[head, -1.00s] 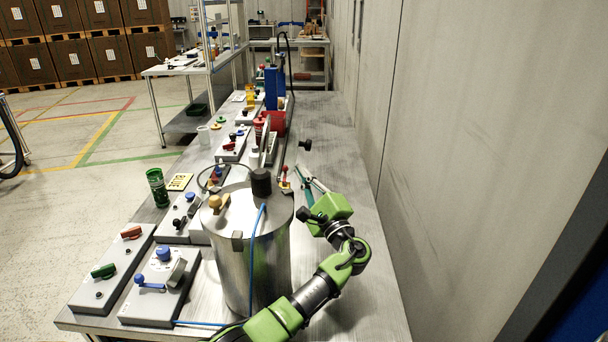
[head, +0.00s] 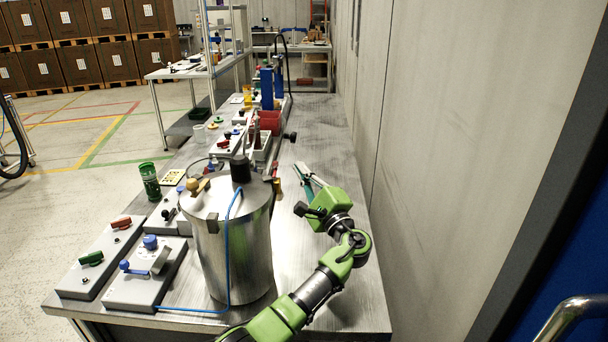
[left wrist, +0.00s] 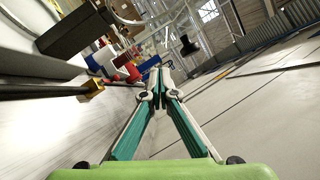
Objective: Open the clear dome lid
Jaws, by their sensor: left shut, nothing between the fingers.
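A thin curved outline (head: 192,166), perhaps the rim of the clear dome lid, shows behind the steel drum in the head view. The drum partly hides it and I cannot tell whether it is open. The steel drum (head: 234,250) stands upright on the bench, with a black cap (head: 240,170) and a brass-coloured fitting on top. My left gripper (head: 303,170) is right of the drum, apart from it, pointing away along the bench. Its fingertips meet in the left wrist view (left wrist: 160,76), shut and empty. My right gripper is not in view.
Control boxes with red, green and blue handles (head: 146,272) line the bench's left side. A green cup (head: 150,181) stands at the left edge. A red bin (head: 270,121) and blue columns are farther back. The bench's right strip is mostly clear beside the grey wall (head: 440,150).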

